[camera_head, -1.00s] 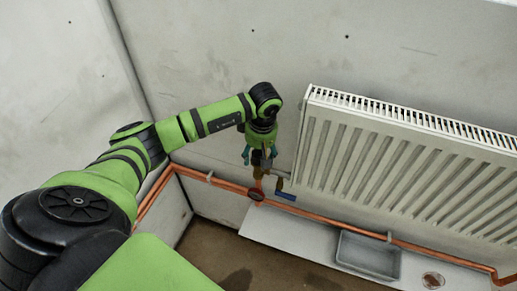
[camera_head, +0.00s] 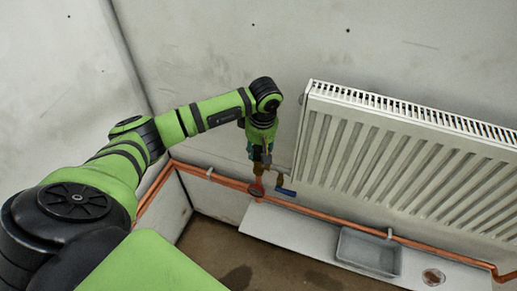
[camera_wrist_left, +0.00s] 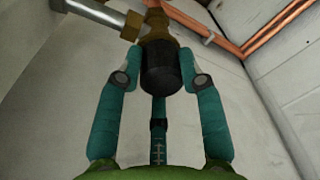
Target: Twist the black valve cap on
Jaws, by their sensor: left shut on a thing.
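The black valve cap (camera_wrist_left: 161,68) is at the top middle of the left wrist view, against the end of a brass valve body (camera_wrist_left: 157,27). My left gripper (camera_wrist_left: 160,72) is shut on the cap, with a teal finger on each side of it. A third teal finger shows below the cap. In the head view my left gripper (camera_head: 260,152) points down beside the radiator's left end, above the copper pipe; the cap is hard to make out there. Whether the cap is threaded on cannot be told. My right gripper is not in view.
The white radiator (camera_head: 400,160) stands close to the right of the gripper. A blue lever (camera_head: 286,191), a red round part (camera_head: 256,190) and copper pipes (camera_head: 330,218) lie just below. A grey tray (camera_head: 368,252) is on the ledge (camera_head: 270,226). The wall to the left is clear.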

